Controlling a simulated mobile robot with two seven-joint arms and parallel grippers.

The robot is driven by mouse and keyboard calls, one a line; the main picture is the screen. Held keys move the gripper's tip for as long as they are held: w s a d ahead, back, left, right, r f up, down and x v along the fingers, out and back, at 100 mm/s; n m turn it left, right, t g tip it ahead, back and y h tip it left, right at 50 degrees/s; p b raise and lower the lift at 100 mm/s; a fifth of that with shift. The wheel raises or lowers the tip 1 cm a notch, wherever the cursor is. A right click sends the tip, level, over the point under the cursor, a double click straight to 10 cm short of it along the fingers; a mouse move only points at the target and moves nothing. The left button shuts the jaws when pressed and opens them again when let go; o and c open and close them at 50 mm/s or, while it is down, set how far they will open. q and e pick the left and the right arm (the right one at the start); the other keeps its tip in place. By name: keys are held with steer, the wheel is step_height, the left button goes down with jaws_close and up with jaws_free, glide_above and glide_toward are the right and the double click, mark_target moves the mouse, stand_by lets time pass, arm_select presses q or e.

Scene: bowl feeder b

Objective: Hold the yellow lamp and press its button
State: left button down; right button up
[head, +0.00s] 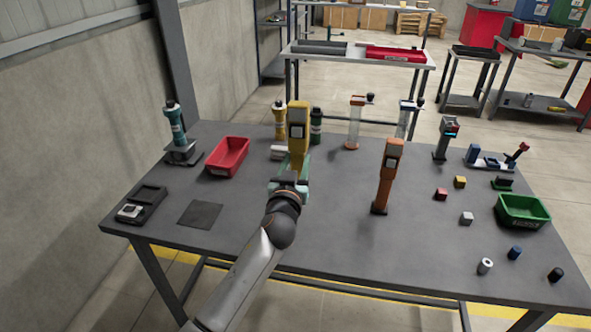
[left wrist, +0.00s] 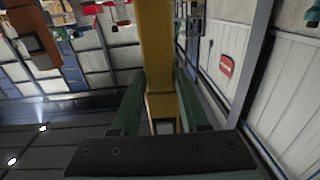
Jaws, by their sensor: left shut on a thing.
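The yellow lamp (head: 298,118) stands upright in the middle of the head view, its boxy head at the top. My left gripper (head: 291,166) is shut on its body below the head. In the left wrist view the yellow lamp (left wrist: 156,55) runs between the two green fingers of the left gripper (left wrist: 158,95). The gripper hides the lamp's lower end, so I cannot tell whether it touches the table. I cannot make out its button clearly. My right gripper is in neither view.
An orange lamp (head: 388,172) stands on the grey table (head: 330,235) to the right. A red bin (head: 228,156) is at left, a green bin (head: 523,211) at right. Several small blocks and cylinders lie near the green bin. Bottles and stands line the back. The front middle is clear.

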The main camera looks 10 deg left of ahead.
mark_target(299, 151)
arm_select(q)
steer(key=shift+w+a+b, duration=0.15)
steer(key=shift+w+b, duration=1.75)
steer(key=shift+w, duration=0.7)
steer(key=w+b, duration=0.3)
steer(key=shift+w+a+r, duration=0.1)
steer(key=shift+w, duration=0.1)
